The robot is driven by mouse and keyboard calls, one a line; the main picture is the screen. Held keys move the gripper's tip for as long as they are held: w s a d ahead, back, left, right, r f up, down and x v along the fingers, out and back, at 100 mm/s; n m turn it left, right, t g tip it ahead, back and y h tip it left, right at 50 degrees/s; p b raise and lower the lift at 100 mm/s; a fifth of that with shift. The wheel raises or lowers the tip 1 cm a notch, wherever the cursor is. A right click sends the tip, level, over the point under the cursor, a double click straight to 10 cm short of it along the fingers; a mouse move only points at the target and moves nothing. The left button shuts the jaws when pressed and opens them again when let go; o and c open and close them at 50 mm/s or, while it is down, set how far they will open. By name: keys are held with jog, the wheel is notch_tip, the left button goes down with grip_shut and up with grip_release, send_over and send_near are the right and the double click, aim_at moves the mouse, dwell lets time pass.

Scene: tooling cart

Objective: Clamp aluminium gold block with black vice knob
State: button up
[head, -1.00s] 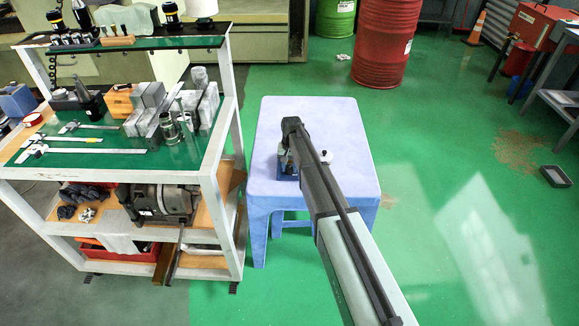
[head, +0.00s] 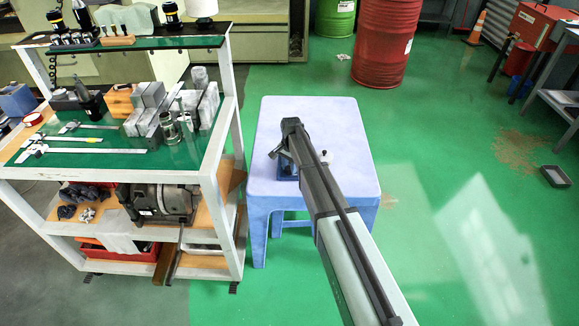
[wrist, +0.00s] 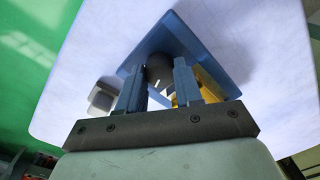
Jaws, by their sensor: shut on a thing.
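A blue vice (wrist: 185,38) lies on the pale stool top in the wrist view. Its dark round knob (wrist: 160,68) sits between the two fingers of my gripper (wrist: 158,78), which is shut on it. The gold block (wrist: 208,84) shows in the vice just right of the right finger, partly hidden by that finger and the gripper body. In the head view, my arm hides most of the vice (head: 287,169), and the block and knob cannot be made out.
The stool (head: 345,180) has free room around the vice. A small grey-white piece (wrist: 102,97) lies left of the gripper. A tool cart (head: 75,160) with calipers and metal blocks stands left of the stool. Red (head: 385,42) and green drums stand behind.

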dwell(0.3)
jog(key=o, duration=1)
jog(key=shift+o, duration=0.2)
notch_tip(320, 180, up, 14)
jog(key=shift+s+d, duration=0.15)
jog(key=shift+d, duration=0.05)
jog(key=shift+f, duration=0.1)
jog(key=shift+c, duration=0.3)
